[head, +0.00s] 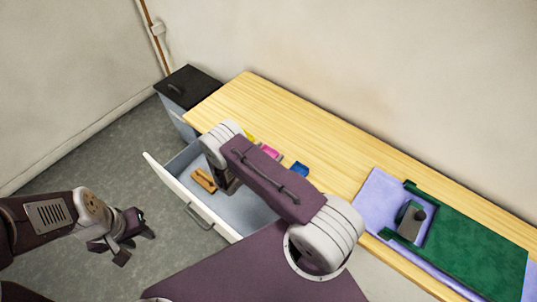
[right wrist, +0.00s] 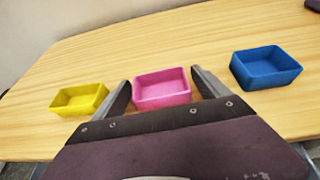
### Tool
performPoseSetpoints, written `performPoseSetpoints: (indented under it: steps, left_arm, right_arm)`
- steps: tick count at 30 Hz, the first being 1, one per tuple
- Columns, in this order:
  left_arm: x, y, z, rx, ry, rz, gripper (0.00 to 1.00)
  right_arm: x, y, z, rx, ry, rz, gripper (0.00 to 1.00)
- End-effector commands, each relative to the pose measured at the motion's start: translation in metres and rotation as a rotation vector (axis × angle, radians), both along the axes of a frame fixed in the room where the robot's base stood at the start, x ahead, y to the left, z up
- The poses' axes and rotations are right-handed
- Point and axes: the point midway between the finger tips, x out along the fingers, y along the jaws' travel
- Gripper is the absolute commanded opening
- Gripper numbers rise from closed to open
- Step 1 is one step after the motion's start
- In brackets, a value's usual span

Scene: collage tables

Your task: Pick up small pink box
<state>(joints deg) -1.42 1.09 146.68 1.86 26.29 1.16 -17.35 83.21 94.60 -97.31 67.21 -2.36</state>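The small pink box (head: 270,152) stands on the wooden table, partly covered by my right arm in the head view. In the right wrist view the pink box (right wrist: 162,89), an open-topped tray shape, sits upright between the two spread fingers of my right gripper (right wrist: 160,88). The fingers lie close to its left and right sides; I cannot tell whether they touch it. In the head view the right gripper's fingers are hidden by my arm. My left gripper (head: 136,246) is empty, its fingers spread, over the grey floor at the left.
A yellow box (right wrist: 80,99) stands left of the pink one and a blue box (right wrist: 265,68) right. An open drawer (head: 237,208) holds a brown object (head: 204,180). A purple sheet (head: 376,198) and green piece (head: 473,245) lie at right. A dark-topped cabinet (head: 187,85) stands behind.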

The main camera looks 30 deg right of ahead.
Motion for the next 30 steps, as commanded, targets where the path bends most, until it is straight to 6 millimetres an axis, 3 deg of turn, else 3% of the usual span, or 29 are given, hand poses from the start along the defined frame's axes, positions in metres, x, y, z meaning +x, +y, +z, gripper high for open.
performPoseSetpoints:
  steps: [1, 5, 6, 15, 23, 30]
  left_arm:
    - [0.0, 0.0, 0.0, 0.0, 0.0, 0.0, 0.36]
    - [0.0, 0.0, 0.0, 0.0, 0.0, 0.0, 0.36]
    - [0.0, 0.0, 0.0, 0.0, 0.0, 0.0, 0.36]
    - [0.0, 0.0, 0.001, 0.0, 0.0, 0.0, 0.36]
    - [0.0, 0.0, 0.008, 0.0, 0.0, 0.0, 0.36]
    - [0.0, 0.0, 0.016, 0.0, 0.0, 0.0, 0.36]
  right_arm:
    - [0.0, 0.0, 0.0, 0.0, 0.0, 0.0, 0.69]
    - [0.0, 0.0, 0.0, 0.0, 0.0, 0.0, 0.32]
    - [0.0, 0.0, 0.0, 0.0, 0.0, 0.0, 0.3]
    - [0.0, 0.0, 0.005, 0.0, -0.001, 0.0, 0.3]
    - [-0.001, -0.001, 0.047, 0.001, -0.001, -0.002, 0.3]
    - [-0.044, -0.042, 0.078, -0.001, 0.003, -0.005, 0.3]
